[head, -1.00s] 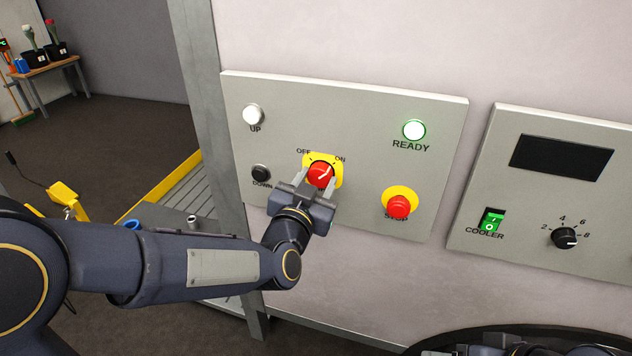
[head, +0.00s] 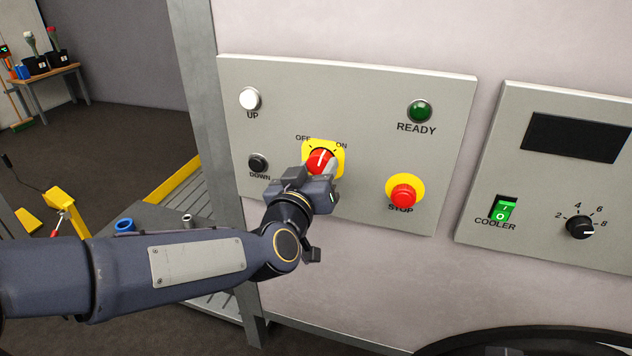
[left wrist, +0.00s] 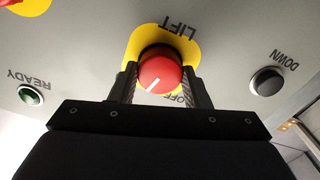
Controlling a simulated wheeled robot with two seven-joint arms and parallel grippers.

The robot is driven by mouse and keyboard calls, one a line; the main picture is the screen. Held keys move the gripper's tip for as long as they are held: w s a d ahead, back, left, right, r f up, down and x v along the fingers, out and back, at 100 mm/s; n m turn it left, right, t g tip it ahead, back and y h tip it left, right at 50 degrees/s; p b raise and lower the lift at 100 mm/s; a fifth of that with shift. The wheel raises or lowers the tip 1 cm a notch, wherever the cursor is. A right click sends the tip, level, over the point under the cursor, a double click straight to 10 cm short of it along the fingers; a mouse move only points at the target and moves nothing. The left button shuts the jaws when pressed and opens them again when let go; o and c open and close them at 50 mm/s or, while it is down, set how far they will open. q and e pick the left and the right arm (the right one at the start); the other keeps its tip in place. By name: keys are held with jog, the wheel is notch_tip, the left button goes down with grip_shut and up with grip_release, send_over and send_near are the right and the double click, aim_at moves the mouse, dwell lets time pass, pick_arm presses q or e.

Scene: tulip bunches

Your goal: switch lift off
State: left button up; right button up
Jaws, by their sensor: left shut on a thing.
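The lift switch is a red rotary knob (head: 319,160) on a yellow plate (head: 338,149) marked OFF and ON, on the grey panel. Its white mark points nearly upward, between the two labels. My left gripper (head: 328,176) is shut on the knob from below. In the left wrist view the knob (left wrist: 160,73) sits between the two fingers (left wrist: 164,88), with LIFT and OFF lettering upside down around it. The READY lamp (head: 419,111) is dark green and unlit. My right gripper is not in view.
The same panel (head: 265,75) carries a white UP button (head: 250,98), a black DOWN button (head: 258,162) and a red STOP button (head: 404,195). To the right is the cooler panel with a green rocker (head: 503,209) and a black dial (head: 581,227).

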pick_arm(q)
jog(key=n+b, duration=0.2)
jog(key=n, duration=0.1)
jog(key=n+b, duration=0.2)
jog(key=n, duration=0.1)
jog(key=shift+f+n, duration=0.2)
jog(key=shift+n, duration=0.1)
jog(key=n+b, duration=0.2)
jog(key=n, duration=0.1)
jog(key=shift+r+n+b, duration=0.15)
jog(key=shift+n+b, duration=0.45)
jog(key=shift+n, duration=0.6)
jog(key=o, duration=1)
jog(key=v, duration=0.7)
jog(key=shift+s, duration=0.35)
